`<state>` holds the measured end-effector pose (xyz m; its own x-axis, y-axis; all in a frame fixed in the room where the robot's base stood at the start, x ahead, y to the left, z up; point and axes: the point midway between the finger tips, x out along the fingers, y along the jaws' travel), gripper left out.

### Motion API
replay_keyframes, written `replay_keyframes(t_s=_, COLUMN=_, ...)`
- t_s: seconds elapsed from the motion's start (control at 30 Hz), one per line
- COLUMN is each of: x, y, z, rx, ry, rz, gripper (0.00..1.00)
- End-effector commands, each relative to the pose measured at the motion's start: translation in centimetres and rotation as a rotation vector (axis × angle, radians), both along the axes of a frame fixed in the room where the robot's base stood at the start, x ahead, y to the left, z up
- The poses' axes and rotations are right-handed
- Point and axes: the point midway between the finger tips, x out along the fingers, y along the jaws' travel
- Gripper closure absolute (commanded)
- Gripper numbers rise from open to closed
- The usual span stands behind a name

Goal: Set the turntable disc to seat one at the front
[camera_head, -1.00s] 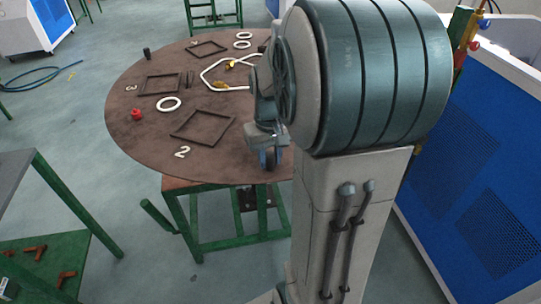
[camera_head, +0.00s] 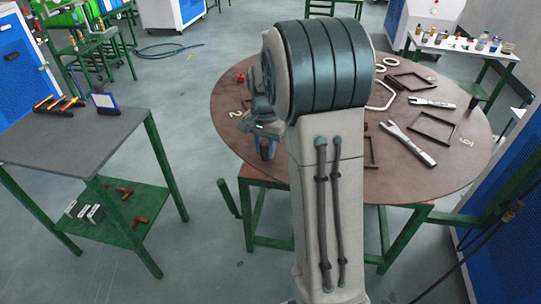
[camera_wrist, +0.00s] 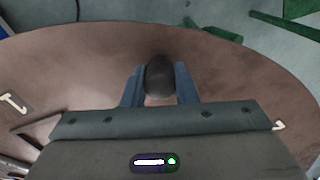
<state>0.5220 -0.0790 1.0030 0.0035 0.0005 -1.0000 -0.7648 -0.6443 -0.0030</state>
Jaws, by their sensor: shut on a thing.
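The turntable disc (camera_head: 440,178) is a large brown round top on a green stand. A pale 2 (camera_head: 235,114) is at its left edge, and a mark that looks like a 1 (camera_head: 461,141) is at its right. Square frames mark seats; one seat frame (camera_head: 433,130) shows at the right, beside two wrenches (camera_head: 408,143). My gripper (camera_head: 267,150) is at the disc's front-left rim. In the wrist view my gripper (camera_wrist: 159,88) has its blue fingers on both sides of a dark rounded knob (camera_wrist: 160,72) near the rim. My arm hides the disc's middle.
A grey side table (camera_head: 75,140) with a green lower shelf stands at the left. A blue cabinet (camera_head: 510,215) is close at the right. A bench with bottles (camera_head: 465,45) is at the back right. Floor between side table and disc is clear.

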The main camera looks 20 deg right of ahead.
Motion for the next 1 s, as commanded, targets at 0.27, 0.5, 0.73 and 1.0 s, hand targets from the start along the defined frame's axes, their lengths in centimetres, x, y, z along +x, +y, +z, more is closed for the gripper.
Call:
replay_keyframes(t_s=0.27, x=0.8, y=-0.6, z=0.0, rx=-0.004, ry=0.005, rz=-0.052, gripper=1.0)
replay_keyframes(t_s=0.5, x=0.8, y=-0.4, z=0.0, rx=-0.004, ry=0.005, rz=-0.047, gripper=0.57)
replay_keyframes(t_s=0.73, x=0.8, y=-0.2, z=-0.1, rx=-0.002, ry=0.006, rz=-0.042, gripper=0.52)
replay_keyframes(t_s=1.0, x=0.8, y=-0.2, z=1.8, rx=-0.003, ry=0.002, rz=-0.042, gripper=0.52)
